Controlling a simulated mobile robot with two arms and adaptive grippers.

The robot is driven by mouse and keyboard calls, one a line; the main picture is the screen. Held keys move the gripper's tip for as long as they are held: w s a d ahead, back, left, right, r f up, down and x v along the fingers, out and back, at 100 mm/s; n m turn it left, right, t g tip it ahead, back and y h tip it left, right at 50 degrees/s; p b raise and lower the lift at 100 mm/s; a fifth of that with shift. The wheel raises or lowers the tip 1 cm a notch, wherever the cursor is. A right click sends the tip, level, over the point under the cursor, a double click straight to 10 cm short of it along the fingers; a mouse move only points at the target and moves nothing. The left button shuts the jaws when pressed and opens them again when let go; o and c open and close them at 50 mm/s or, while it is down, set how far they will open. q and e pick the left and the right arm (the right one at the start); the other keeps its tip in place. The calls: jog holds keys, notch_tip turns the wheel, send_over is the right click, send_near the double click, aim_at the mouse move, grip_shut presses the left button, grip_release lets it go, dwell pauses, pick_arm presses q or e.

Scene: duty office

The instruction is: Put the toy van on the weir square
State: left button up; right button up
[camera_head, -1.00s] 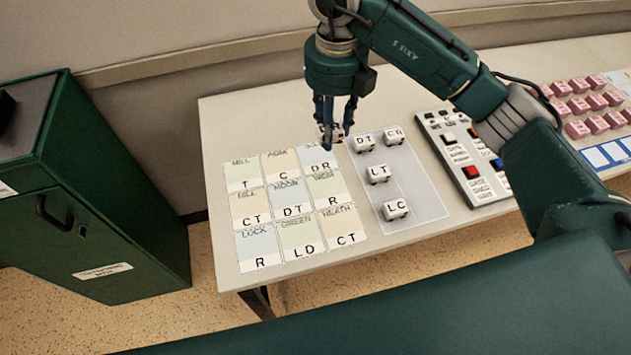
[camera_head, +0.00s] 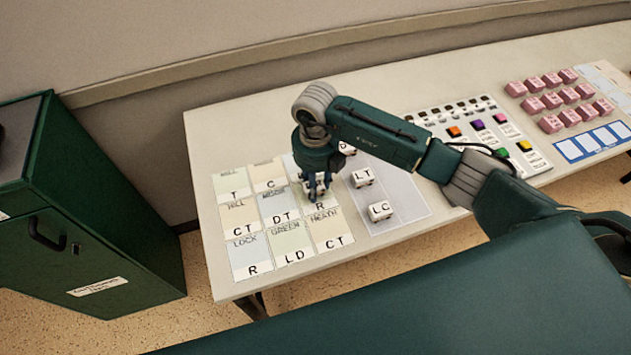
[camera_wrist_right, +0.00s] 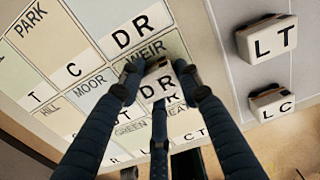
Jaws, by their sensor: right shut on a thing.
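My right gripper (camera_head: 317,190) points down over the right column of the lettered square grid. Its fingers are shut on a white toy van (camera_wrist_right: 159,84) marked DR, which in the head view is mostly hidden by the fingers. In the right wrist view the van is over the weir square (camera_wrist_right: 176,48), whose name shows just behind it. The van covers part of the square. I cannot tell whether the van touches the surface. My left gripper is in neither view.
Other white vans stand on the grey mat (camera_head: 405,203) to the right, among them LT (camera_head: 363,177) and LC (camera_head: 380,211). Beyond are a button panel (camera_head: 470,115) and pink blocks (camera_head: 552,100). A green cabinet (camera_head: 100,240) stands left of the table.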

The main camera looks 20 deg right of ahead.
jog(key=shift+f, duration=0.2)
jog(key=o, duration=1.1)
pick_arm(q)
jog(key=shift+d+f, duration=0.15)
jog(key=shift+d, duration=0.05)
pick_arm(e)
jog(key=shift+r, duration=0.15)
jog(key=shift+r, duration=0.2)
jog(key=shift+w+r, duration=0.1)
jog(key=shift+r, duration=0.25)
pick_arm(q)
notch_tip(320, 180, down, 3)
jog(key=b, duration=0.3)
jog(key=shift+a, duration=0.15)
pick_arm(e)
notch_tip(320, 180, up, 11)
